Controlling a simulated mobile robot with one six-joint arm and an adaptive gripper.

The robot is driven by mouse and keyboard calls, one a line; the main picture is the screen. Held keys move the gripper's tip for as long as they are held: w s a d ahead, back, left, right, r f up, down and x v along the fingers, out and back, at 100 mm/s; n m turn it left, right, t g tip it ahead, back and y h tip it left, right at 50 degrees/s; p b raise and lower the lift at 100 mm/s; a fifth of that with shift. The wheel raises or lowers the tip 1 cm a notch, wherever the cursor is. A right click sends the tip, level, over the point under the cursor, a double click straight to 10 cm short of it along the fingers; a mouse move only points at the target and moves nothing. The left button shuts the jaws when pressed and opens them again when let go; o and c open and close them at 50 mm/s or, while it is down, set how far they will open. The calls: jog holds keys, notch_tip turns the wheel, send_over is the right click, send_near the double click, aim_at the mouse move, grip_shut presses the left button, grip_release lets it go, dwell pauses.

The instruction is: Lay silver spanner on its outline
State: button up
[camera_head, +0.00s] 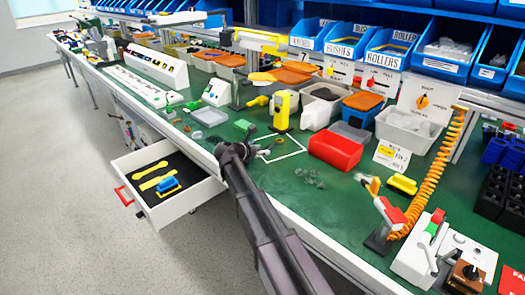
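I cannot make out the silver spanner; it may be hidden by my arm or too small to see. The open drawer (170,212) at the left, below the bench edge, has a black lining with two yellow tool-shaped outlines: an upper one (150,170) and a lower one (157,182). I cannot tell which belongs to the spanner. A blue object (168,186) lies in the drawer beside the lower yellow shape. My gripper (258,143) is over the bench's front edge, right of the drawer, near a white taped square. Its fingers are too dark and small to read.
The green bench top (300,180) has a yellow device (283,108), a red bin (336,150) and small clear parts (310,178). An orange coiled hose (437,175) and a white switch unit (440,255) stand at the right. Floor left of the drawer is clear.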

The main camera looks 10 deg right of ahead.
jog(key=shift+r, duration=0.15)
jog(key=shift+r, duration=0.1)
jog(key=p+v, duration=0.4)
jog(key=v, duration=0.6)
jog(key=shift+s+a+r, duration=0.15)
jog(key=shift+a+r, duration=0.05)
jog(key=shift+s+a+r+p, duration=0.15)
jog(key=shift+s+a+p, duration=0.3)
jog(key=shift+a, duration=0.1)
jog(key=shift+r, duration=0.2)
notch_tip(320, 180, up, 9)
jog(key=p, duration=0.9)
jog(key=shift+f, duration=0.15)
jog(key=shift+r+p, duration=0.5)
